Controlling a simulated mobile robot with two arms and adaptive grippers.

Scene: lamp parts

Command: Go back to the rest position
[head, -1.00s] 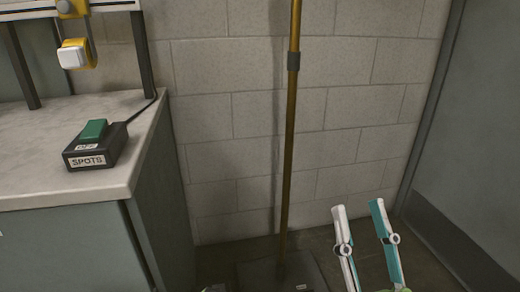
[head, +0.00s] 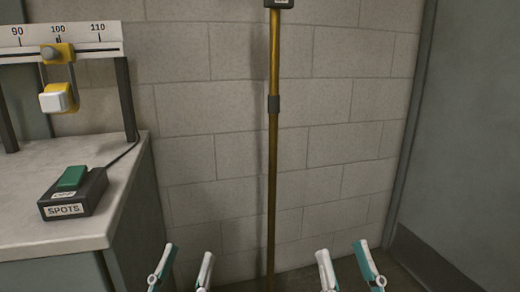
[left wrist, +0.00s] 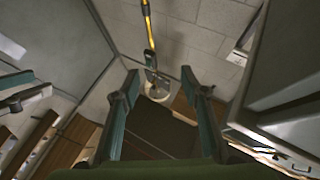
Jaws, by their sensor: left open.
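My left gripper (head: 184,252) is at the bottom of the head view, left of the lamp pole, its two fingers apart with nothing seen between them. The left wrist view shows its spread fingers (left wrist: 160,82) too, with no object held. My right gripper (head: 343,249) is at the bottom of the head view, right of the pole, with its fingers apart and no object seen between them. The brass lamp pole (head: 273,160) stands upright before the wall, with a grey collar. Its foot is out of the head view.
A counter (head: 100,235) at the left carries a black box labelled SPOTS (head: 75,196) with a green switch. Above it is a numbered scale (head: 85,38) with a yellow slider. A block wall (head: 200,120) is behind, and a grey door-like panel (head: 455,150) is at the right.

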